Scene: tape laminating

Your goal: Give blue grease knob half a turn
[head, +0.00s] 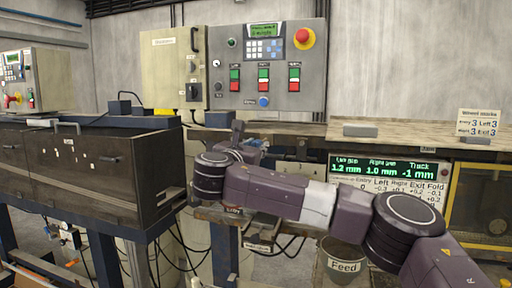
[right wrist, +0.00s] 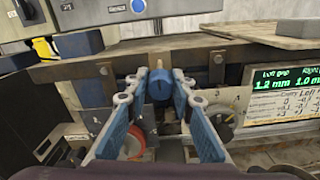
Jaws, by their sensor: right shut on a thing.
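The blue grease knob (right wrist: 160,88) shows in the right wrist view, below the wooden ledge. It sits between the two blue fingers of my right gripper (right wrist: 158,80), which is shut on it. The fingers hide the knob's sides. In the head view my right arm reaches in from the lower right, and my right gripper (head: 239,133) is at the machine front below the control panel. The knob cannot be made out there. My left gripper is in neither view.
A control panel (head: 280,65) with coloured buttons stands above. A red-ringed dial (right wrist: 132,146) and a dark dial (right wrist: 222,126) flank the knob lower down. A readout board (head: 388,178) is to the right, with a feed bucket (head: 343,266) below.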

